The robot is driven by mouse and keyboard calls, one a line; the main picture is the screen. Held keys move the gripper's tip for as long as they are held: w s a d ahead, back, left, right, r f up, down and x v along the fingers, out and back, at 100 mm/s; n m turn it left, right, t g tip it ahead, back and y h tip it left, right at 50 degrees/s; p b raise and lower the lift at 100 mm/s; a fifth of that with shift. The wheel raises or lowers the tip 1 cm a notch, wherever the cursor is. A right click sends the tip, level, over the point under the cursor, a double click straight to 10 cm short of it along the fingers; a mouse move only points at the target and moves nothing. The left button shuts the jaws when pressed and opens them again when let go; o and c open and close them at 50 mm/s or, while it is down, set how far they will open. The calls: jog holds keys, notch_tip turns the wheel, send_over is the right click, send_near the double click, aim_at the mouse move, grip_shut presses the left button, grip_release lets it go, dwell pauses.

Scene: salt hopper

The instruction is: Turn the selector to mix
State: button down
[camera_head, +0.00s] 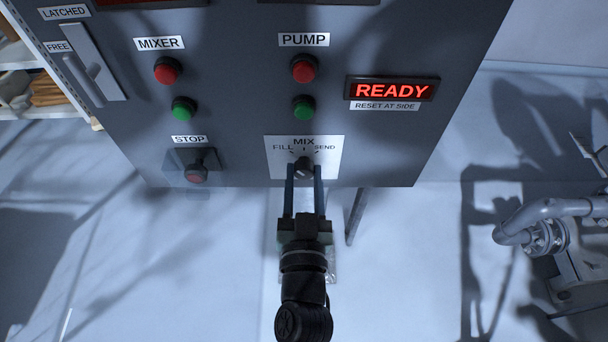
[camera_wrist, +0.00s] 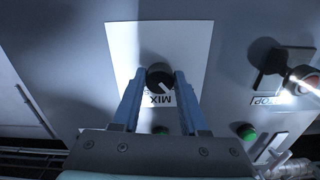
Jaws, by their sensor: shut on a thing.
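The selector knob (camera_head: 303,164) is dark and round, on a white plate (camera_head: 330,170) low on the grey panel. Above it are the labels FILL at the left, MIX at the top and SEND at the right. My gripper (camera_head: 304,176) reaches up from below with its two blue fingers shut on the knob, one on each side. In the wrist view, the knob (camera_wrist: 159,76) sits between the fingertips, and the MIX label shows upside down. A light line on the knob slants toward the lower right there. The fingers hide part of the other labels.
A red STOP button (camera_head: 196,173) juts out left of the selector. Red and green MIXER and PUMP buttons are above. A display (camera_head: 392,89) reads READY. A latch handle (camera_head: 85,75) is at the upper left. Pipework (camera_head: 545,215) stands at the right.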

jog(key=m, duration=0.4)
jog(key=shift+m+p, duration=0.4)
jog(key=shift+m, duration=1.3)
jog(key=shift+c, duration=2.2)
grip_release()
jog(key=s+b, duration=0.3)
jog(key=s, duration=1)
jog(key=shift+b, duration=0.35)
